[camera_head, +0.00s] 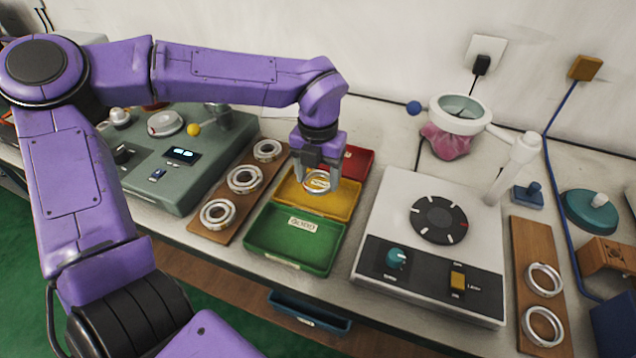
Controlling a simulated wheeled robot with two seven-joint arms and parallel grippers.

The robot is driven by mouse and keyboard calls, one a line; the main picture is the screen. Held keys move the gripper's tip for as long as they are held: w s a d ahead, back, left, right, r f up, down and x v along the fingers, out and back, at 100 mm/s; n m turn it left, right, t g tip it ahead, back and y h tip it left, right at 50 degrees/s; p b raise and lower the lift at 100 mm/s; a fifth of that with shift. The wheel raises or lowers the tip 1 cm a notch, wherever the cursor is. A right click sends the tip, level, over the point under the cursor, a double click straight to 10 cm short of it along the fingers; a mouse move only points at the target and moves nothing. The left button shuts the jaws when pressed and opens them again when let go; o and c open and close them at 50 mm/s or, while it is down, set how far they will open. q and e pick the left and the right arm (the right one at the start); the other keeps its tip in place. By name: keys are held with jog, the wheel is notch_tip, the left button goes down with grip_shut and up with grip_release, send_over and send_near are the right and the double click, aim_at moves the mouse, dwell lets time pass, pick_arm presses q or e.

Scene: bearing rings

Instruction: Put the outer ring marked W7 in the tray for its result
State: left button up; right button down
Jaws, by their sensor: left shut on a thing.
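My left gripper (319,172) points down over the yellow tray (345,207) and is shut on a metal ring (317,186). I cannot read a mark on this ring, nor tell whether it touches the tray floor. The green tray (290,262), in front of the yellow one, is empty and has a white label reading GOOD. The red tray (358,161) stands behind, partly hidden by the gripper. The yellow tray's label is mostly hidden by the ring. My right gripper does not show.
A wooden board (234,209) with several rings lies left of the trays, beside a grey-green device (165,185). A white device with a dark dial (439,219) stands right. Another wooden board (537,253) holds two rings (544,281). A magnifier lamp (463,112) stands behind.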

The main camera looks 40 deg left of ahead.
pick_arm(q)
jog(key=f, duration=0.3)
jog(key=a+f, duration=0.1)
jog(key=shift+w+f, duration=0.15)
jog(key=shift+w, duration=0.2)
jog(key=shift+w+f, duration=0.2)
jog(key=shift+d, duration=0.1)
jog(key=shift+s, duration=0.1)
jog(key=shift+f, duration=0.15)
jog(key=o, duration=1.2)
notch_tip(320, 180, up, 12)
jog(key=shift+r+p, duration=0.25)
jog(key=shift+p, duration=0.05)
